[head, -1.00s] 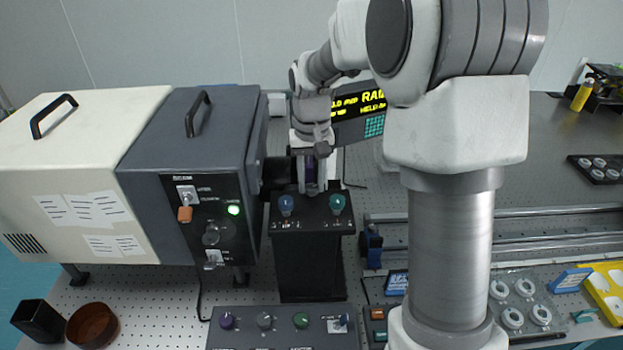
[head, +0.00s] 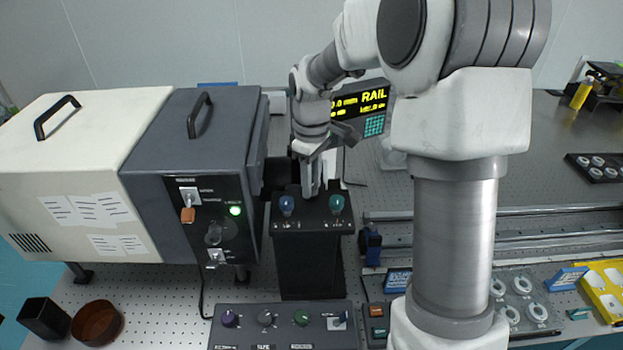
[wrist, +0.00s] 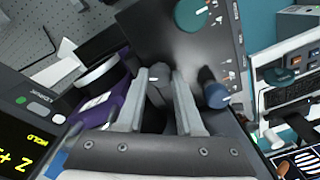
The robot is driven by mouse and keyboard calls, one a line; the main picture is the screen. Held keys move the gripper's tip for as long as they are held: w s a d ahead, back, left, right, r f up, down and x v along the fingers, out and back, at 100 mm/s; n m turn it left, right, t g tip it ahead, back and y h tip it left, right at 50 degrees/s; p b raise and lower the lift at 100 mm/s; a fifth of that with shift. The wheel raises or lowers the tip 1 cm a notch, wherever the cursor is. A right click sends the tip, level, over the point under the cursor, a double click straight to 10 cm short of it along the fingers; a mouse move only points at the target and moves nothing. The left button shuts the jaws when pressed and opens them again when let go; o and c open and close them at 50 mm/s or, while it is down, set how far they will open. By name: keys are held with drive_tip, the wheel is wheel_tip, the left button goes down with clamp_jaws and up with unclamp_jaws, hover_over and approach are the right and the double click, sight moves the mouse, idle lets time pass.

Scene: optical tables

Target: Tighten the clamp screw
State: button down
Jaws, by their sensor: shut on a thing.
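My gripper (head: 312,188) reaches down behind the blue and teal knobs of a black mount block (head: 308,262). In the wrist view my gripper (wrist: 160,78) has its two grey fingers closed on a small dark grey piece (wrist: 158,88), which looks like the clamp screw. The fingers hide most of it, so its shape and seating cannot be told. The blue knob (head: 286,204) stands left of the teal knob (head: 336,203) on the block's sloped top. The wrist view shows the blue knob (wrist: 213,90) close to the right finger and the teal knob (wrist: 191,13) farther up.
A dark grey housing (head: 190,110) with a green light stands close at left. A display with yellow text (head: 360,105) is just behind and right of the wrist. A knob panel (head: 280,325) lies in front. Rails (head: 540,220) run to the right.

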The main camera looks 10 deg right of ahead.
drive_tip(key=shift+n, duration=1.1)
drive_tip(key=c, duration=0.5)
unclamp_jaws()
drive_tip(key=shift+c, duration=0.2)
wheel_tip(320, 180, up, 18)
drive_tip(key=shift+f+p, duration=0.25)
drive_tip(key=shift+p, duration=0.05)
drive_tip(key=shift+s, duration=0.1)
